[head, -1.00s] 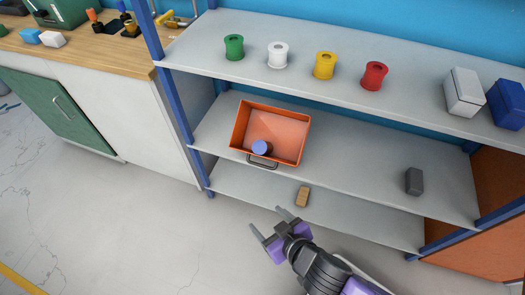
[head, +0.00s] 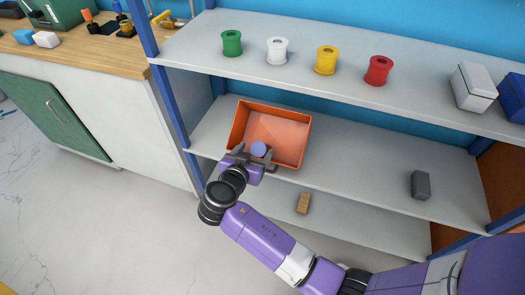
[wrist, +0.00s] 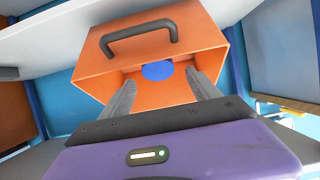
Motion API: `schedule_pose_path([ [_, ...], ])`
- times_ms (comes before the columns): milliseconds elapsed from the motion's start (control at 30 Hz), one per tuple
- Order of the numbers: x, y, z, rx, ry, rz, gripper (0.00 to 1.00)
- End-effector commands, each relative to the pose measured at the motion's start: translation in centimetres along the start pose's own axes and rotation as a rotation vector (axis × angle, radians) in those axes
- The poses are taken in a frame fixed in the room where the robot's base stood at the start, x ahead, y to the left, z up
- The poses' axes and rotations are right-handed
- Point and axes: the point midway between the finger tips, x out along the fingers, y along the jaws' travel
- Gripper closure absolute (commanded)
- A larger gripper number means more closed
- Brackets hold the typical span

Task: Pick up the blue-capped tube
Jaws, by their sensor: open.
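The blue-capped tube (head: 258,149) stands inside an orange bin (head: 235,127) on the middle shelf, near the bin's front wall. In the head view only its blue cap shows clearly; my gripper hides the rest. My gripper (head: 254,156) is at the bin's front, its two fingers open on either side of the cap. In the wrist view the blue cap (wrist: 157,71) appears between and beyond the open fingers (wrist: 162,88). The bin's front wall (wrist: 200,35) with its dark handle (wrist: 139,37) is close to the fingers. I cannot tell whether the fingers touch the tube.
The upper shelf (head: 210,45) above the bin holds green, white, yellow and red spools (head: 378,70) and lidded boxes (head: 472,88). A dark grey block (head: 421,185) stands on the middle shelf at right. A tan block (head: 303,203) lies on the lower shelf. A blue post (head: 166,90) stands left.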

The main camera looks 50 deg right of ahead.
Motion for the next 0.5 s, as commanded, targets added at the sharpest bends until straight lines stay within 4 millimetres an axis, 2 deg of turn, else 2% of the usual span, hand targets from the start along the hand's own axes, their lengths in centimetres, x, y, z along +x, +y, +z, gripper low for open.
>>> schedule_pose_path([
  [100, 2.0, 0.0, 0.0, 0.001, -0.001, 0.001, 0.29],
  [367, 3.8, 0.0, 0.3, -0.001, -0.002, -0.001, 0.29],
  [500, 5.6, 0.1, 1.1, -0.001, -0.002, 0.0, 0.29],
])
